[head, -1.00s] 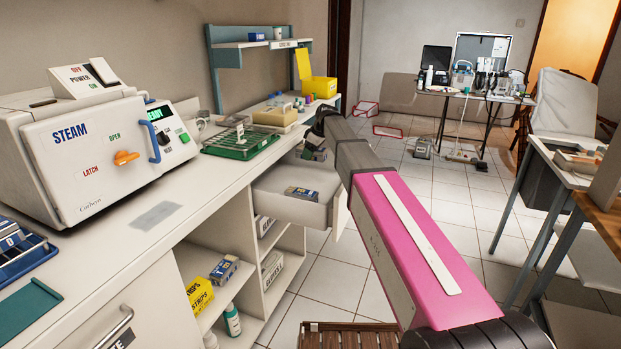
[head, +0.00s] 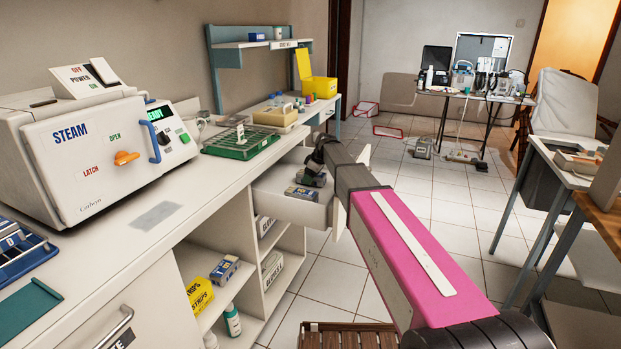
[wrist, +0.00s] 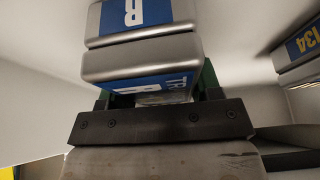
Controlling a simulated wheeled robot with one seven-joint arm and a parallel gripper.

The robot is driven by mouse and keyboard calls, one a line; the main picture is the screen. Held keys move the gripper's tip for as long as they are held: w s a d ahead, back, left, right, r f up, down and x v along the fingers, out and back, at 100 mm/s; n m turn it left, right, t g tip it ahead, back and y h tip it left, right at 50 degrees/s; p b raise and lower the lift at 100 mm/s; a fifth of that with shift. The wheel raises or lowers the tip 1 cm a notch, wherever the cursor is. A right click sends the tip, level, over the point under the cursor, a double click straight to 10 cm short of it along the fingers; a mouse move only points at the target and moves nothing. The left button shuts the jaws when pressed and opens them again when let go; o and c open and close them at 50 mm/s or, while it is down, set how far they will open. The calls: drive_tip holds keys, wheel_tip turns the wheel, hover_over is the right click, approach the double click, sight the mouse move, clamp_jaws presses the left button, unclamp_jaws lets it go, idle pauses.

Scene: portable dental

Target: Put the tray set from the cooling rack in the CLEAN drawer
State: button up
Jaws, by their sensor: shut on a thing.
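My gripper (head: 313,171) is over the open white drawer (head: 290,212), low and at its back right part. It is shut on a tray set (wrist: 140,60), a silver metal case with blue labels, seen close up in the wrist view between the jaws. A second silver case with a blue label (head: 301,193) lies in the drawer, just in front of my gripper; in the wrist view a case marked 134 (wrist: 300,48) shows apart at the right. Whether the held set touches the drawer floor is not clear. No CLEAN label is readable.
The steam sterilizer (head: 100,155) and a blue rack (head: 20,252) are on the left. Open shelves with boxes (head: 200,293) lie below.

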drive_tip(key=o, duration=1.1)
drive_tip(key=shift+f, duration=0.1)
drive_tip(key=v, duration=1.2)
